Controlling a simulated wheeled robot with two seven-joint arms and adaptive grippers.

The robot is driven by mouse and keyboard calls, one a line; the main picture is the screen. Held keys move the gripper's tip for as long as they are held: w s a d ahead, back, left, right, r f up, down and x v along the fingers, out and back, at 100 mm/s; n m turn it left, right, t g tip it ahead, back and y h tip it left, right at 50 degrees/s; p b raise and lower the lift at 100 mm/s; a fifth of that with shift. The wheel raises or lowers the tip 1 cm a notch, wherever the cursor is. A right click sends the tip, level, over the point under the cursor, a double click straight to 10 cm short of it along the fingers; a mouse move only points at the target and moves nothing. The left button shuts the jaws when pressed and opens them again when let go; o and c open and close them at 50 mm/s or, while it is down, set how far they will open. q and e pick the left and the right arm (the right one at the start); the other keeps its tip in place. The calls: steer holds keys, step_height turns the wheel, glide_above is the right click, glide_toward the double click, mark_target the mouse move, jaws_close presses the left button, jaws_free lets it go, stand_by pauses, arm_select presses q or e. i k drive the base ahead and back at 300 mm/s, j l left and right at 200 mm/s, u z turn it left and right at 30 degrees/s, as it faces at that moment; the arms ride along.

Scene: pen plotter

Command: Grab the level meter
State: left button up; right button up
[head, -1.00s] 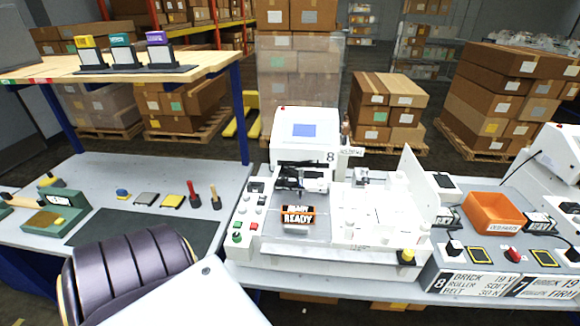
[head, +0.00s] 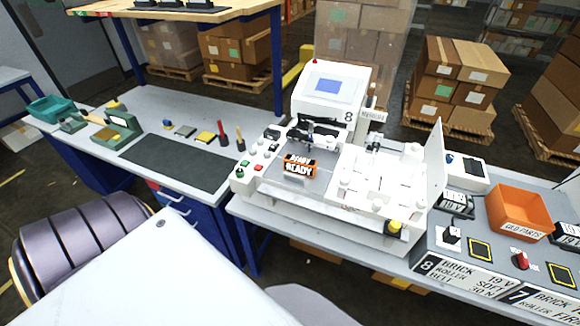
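I cannot tell for sure which object is the level meter. A small white box with a dark display and a blue part (head: 462,170) stands at the right behind the orange bin and looks like an instrument. A green device with a tan pad (head: 118,130) stands on the left bench and could be some gauge. Neither of my grippers shows in the head view.
The left bench holds a dark mat (head: 175,163), a yellow pad (head: 206,137), and red- and black-handled tools. An orange bin (head: 520,211) and control panels with switches fill the right. A teal tray (head: 50,108) lies far left. Boxes on pallets stand behind.

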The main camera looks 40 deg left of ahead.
mark_target(296, 164)
steer(key=l+u, duration=0.4)
steer(key=l, duration=0.15)
steer(key=l+u, duration=0.65)
steer(key=l, duration=0.3)
steer(key=k+l+u, duration=0.2)
steer(key=l, duration=0.3)
steer(key=i, duration=0.1)
